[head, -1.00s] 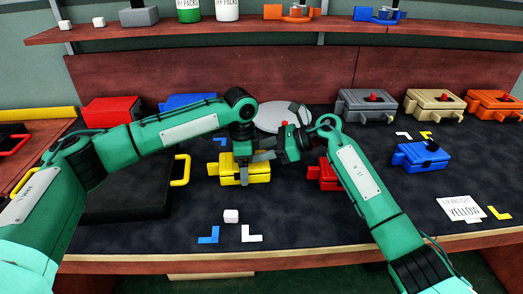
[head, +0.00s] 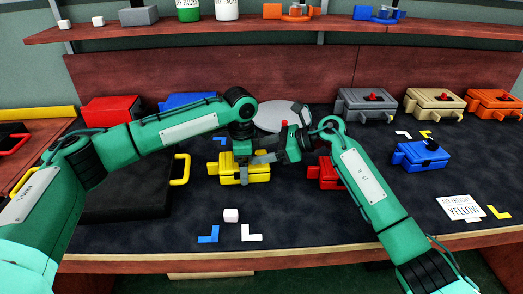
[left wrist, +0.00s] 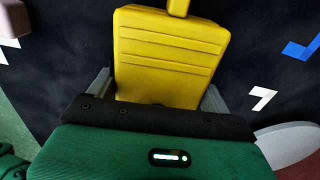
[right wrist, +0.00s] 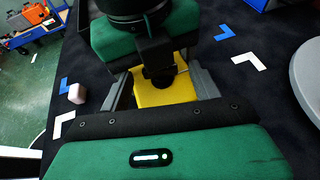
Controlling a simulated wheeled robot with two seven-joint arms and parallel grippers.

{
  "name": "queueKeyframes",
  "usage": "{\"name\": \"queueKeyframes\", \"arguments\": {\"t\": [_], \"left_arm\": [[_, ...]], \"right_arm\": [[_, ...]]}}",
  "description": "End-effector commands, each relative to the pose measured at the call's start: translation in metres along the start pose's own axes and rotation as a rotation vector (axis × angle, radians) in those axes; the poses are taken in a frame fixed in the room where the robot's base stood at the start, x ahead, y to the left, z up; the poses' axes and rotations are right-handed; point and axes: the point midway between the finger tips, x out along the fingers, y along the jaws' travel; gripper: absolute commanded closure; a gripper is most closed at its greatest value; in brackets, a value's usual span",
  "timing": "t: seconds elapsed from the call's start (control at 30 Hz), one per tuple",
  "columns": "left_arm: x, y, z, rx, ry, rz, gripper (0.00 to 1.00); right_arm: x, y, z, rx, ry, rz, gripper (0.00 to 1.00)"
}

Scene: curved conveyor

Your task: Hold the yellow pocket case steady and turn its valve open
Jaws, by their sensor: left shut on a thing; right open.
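The yellow pocket case (head: 231,173) lies on the dark bench mat, in the middle of the head view. My left gripper (head: 242,160) reaches down onto it and is shut on it. In the left wrist view the fingers flank the case body (left wrist: 165,60) on both sides. My right gripper (head: 268,158) is close beside the left one at the case. In the right wrist view its open fingers stand either side of the case (right wrist: 165,92). A dark knob-like part (right wrist: 160,76), possibly the valve, shows there, partly hidden by my left gripper. Its turn position cannot be told.
A red case (head: 325,178) is just right, partly behind my right arm. A blue case (head: 421,155) and a card reading YELLOW (head: 461,208) lie farther right. A white cube (head: 231,215) sits in front. A grey round plate (head: 275,116) is behind the grippers.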

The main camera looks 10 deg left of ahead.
Motion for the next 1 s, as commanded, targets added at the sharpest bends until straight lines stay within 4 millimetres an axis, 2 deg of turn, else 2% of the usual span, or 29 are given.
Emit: {"name": "queueKeyframes", "arguments": {"t": [0.3,0.5,0.7,0.97,1.0], "left_arm": [[0.0,0.0,0.0,0.0,0.0,0.0,0.55],[0.0,0.0,0.0,0.0,0.0,0.0,0.55],[0.0,0.0,0.0,0.0,0.0,0.0,0.55],[0.0,0.0,0.0,0.0,0.0,0.0,0.55],[0.0,0.0,0.0,0.0,0.0,0.0,0.55]], "right_arm": [[-0.063,-0.001,-0.001,0.0,0.003,-0.004,0.36],[-0.099,-0.001,-0.001,0.0,0.001,-0.003,0.36],[-0.114,-0.001,-0.001,0.001,0.001,-0.001,0.36],[-0.115,0.0,-0.001,0.001,0.0,-0.001,0.36],[-0.115,0.0,-0.001,0.001,0.0,-0.001,0.42]]}}
